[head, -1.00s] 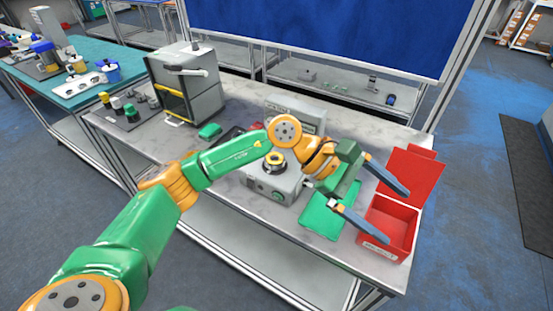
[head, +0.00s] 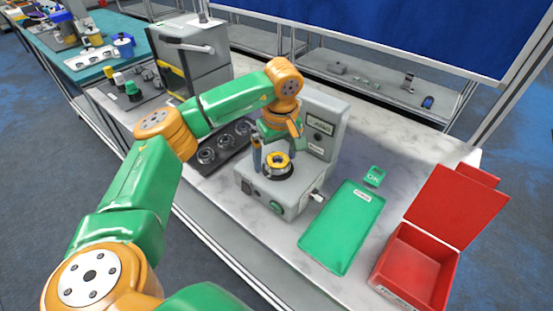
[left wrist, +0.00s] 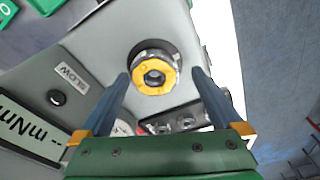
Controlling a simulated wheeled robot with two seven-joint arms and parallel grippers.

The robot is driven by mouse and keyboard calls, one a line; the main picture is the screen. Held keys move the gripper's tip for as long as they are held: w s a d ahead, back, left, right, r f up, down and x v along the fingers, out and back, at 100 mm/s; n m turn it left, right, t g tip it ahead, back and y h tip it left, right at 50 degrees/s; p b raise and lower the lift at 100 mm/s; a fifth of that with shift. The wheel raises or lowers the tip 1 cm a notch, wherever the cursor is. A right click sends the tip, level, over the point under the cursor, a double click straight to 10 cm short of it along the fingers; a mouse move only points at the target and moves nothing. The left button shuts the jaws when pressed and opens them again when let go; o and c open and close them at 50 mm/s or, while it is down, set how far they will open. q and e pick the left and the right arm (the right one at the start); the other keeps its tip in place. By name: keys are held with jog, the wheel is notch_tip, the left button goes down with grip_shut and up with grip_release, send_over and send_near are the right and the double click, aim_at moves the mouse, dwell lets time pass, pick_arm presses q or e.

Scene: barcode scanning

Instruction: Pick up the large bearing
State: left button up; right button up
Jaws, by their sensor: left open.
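A bearing with a yellow face and a dark center hole (head: 278,164) sits on top of the grey test device (head: 305,200). It also shows in the left wrist view as a yellow ring with a metal rim (left wrist: 155,76). My left gripper (head: 277,150) is open above the device, with its fingers on either side of the bearing. In the left wrist view the bearing lies between the two fingertips, with gaps on both sides. I cannot tell how far the tips are above it. My right gripper is not in view.
A black tray with several ring parts (head: 238,140) lies left of the device. A green mat (head: 343,228) and a small green OK tag (head: 375,176) lie to the right. An open red box (head: 418,262) stands at the right edge. A grey cabinet (head: 190,55) stands behind left.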

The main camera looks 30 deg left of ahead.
pick_arm(q)
jog(key=shift+w+f, duration=0.4)
jog(key=shift+w, duration=0.15)
jog(key=shift+c, duration=1.1)
jog(key=shift+s+d+r, duration=0.1)
jog(key=shift+s+r, duration=0.05)
jog(key=shift+s, duration=0.1)
jog(key=c, duration=0.7)
jog(key=shift+w, duration=0.15)
jog(key=c, duration=0.7)
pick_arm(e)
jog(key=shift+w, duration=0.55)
pick_arm(q)
jog(key=shift+o, duration=0.2)
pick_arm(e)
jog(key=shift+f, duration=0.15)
